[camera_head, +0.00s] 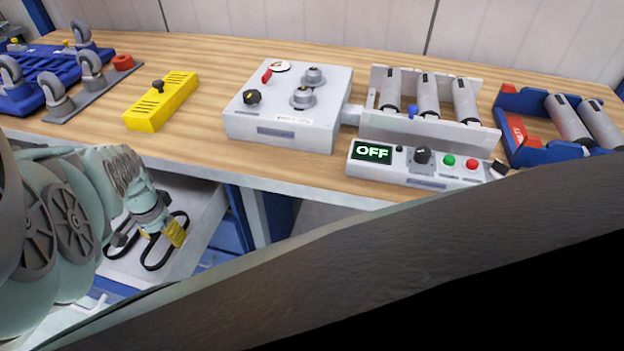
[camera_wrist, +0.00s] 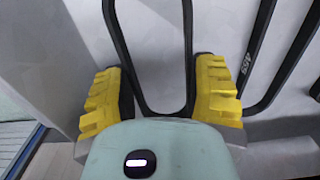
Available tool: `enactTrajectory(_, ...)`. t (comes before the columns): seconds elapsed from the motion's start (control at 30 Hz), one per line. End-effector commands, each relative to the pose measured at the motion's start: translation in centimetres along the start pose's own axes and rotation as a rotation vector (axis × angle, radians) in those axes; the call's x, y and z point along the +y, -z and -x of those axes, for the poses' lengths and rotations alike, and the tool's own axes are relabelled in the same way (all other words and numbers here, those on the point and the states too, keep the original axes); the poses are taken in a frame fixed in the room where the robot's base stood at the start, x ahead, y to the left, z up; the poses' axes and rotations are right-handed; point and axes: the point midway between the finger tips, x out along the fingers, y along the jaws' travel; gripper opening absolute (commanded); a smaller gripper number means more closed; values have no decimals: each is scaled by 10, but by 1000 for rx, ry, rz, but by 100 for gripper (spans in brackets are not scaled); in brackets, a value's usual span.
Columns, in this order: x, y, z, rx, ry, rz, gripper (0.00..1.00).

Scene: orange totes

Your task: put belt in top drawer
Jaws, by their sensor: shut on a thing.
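My gripper (camera_wrist: 160,98) has its yellow fingers on both sides of a narrow black belt (camera_wrist: 186,45) and is shut on it. In the head view my gripper (camera_head: 165,232) reaches down into the open light-grey top drawer (camera_head: 190,262) under the workbench. The black belt loop (camera_head: 151,264) hangs or rests at the fingers, low inside the drawer; I cannot tell whether it touches the floor. A second black belt (camera_wrist: 261,45) with white lettering lies in the drawer, to the right in the wrist view. My arm hides part of the drawer.
The wooden workbench (camera_head: 330,186) stands above the drawer, with its edge close to my arm. A grey control box (camera_head: 290,110), a roller unit showing OFF (camera_head: 420,166), a yellow block (camera_head: 162,102) and blue caster parts (camera_head: 45,78) stand on it. Blue drawer fronts (camera_head: 228,236) show below.

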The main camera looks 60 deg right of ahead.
Motion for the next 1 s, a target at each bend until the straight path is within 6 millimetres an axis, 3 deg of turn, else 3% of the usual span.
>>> enactTrajectory(0.7,-1,-1,-22,0,0,2,27)
enactTrajectory(1.0,-1,0,-22,0,1,2,27)
